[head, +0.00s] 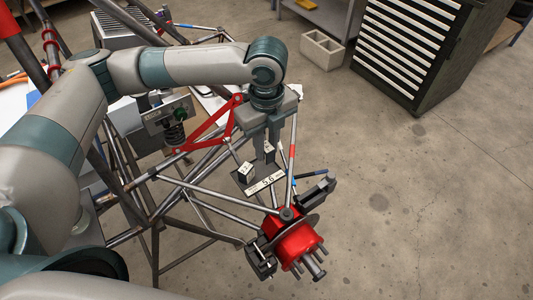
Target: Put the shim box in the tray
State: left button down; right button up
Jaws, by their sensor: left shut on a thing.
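My left gripper (258,160) points down from the arm that comes in from the left. The fingers cover part of the box, and small white tags show beside the fingertips. The box is at the chassis tubes, just above the red hub in the picture; I cannot tell whether it touches anything below. I cannot make out the tray with certainty. My right gripper is not in view.
A red wheel hub (292,240) with studs and black parts is close below the box. Steel tubes (210,192) and a red wishbone (212,132) lie to its left. The floor at right is clear.

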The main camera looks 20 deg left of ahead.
aim_at(266, 156)
pick_arm(q)
jog(key=shift+f, duration=0.1)
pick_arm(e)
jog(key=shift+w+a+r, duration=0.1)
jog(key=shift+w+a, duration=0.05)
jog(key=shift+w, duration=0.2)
pick_arm(q)
notch_tip(266, 156, down, 3)
jog(key=shift+r+p, duration=0.2)
jog(key=shift+p, duration=0.35)
jog(key=shift+f, duration=0.6)
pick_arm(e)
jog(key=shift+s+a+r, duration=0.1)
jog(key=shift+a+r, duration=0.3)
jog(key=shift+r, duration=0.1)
pick_arm(q)
jog(key=shift+f, duration=0.1)
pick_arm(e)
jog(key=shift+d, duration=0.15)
pick_arm(q)
jog(key=c, duration=1.5)
grip_release()
jog(key=shift+c, duration=0.2)
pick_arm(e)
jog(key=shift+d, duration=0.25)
